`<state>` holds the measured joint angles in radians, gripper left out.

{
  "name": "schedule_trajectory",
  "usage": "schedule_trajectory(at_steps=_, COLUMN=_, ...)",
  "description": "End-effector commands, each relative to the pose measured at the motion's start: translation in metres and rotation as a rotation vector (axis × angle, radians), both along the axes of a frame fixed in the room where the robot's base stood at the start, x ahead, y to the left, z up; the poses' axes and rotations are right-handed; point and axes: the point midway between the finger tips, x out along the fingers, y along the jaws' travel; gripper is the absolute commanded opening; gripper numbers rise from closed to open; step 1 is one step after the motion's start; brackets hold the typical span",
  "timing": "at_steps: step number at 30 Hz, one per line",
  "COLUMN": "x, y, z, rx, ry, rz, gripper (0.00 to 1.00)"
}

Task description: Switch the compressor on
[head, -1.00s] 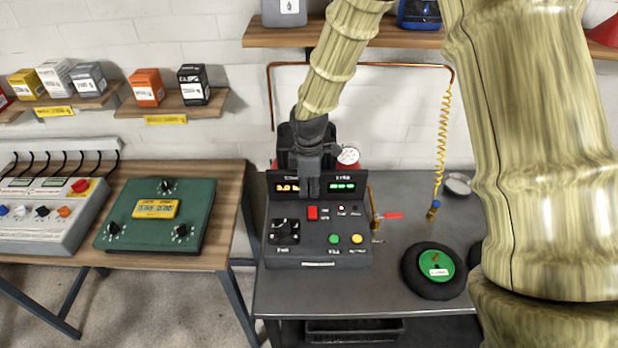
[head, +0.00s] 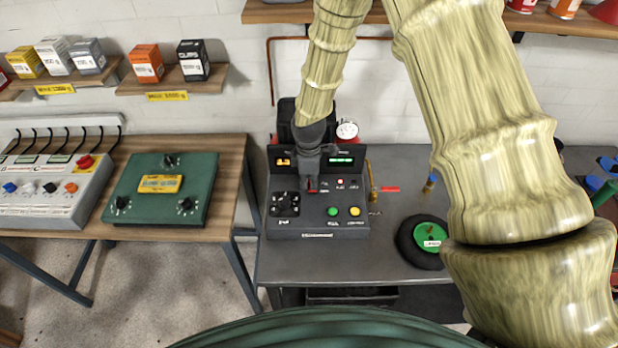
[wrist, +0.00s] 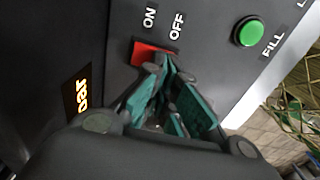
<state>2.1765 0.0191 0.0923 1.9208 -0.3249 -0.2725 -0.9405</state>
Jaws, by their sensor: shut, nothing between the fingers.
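The compressor's dark control console (head: 309,222) stands on the grey metal bench, with two lit displays on its raised back panel. Its red switch (head: 311,188) is mostly hidden by my gripper (head: 312,183) in the head view. In the wrist view the red switch (wrist: 144,51) lies beside the printed words ON and OFF. My gripper (wrist: 166,72) is shut and empty, its teal-padded fingertips right at the switch's edge. They look to be touching it or very close. I cannot tell which way the switch is tipped.
A green button (head: 333,211), a yellow button (head: 355,211) and a black knob (head: 285,204) sit on the console. A brass valve with a red handle (head: 390,189) and a black wheel with a green hub (head: 428,236) are to the right. A green box (head: 190,208) is on the left table.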

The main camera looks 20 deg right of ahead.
Motion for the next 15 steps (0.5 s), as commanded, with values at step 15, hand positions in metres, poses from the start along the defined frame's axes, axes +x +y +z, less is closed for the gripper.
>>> schedule_trajectory(at_steps=15, x=-0.0015, y=0.0001, z=-0.0064, rx=0.000, ry=0.000, rz=0.001, gripper=0.00)
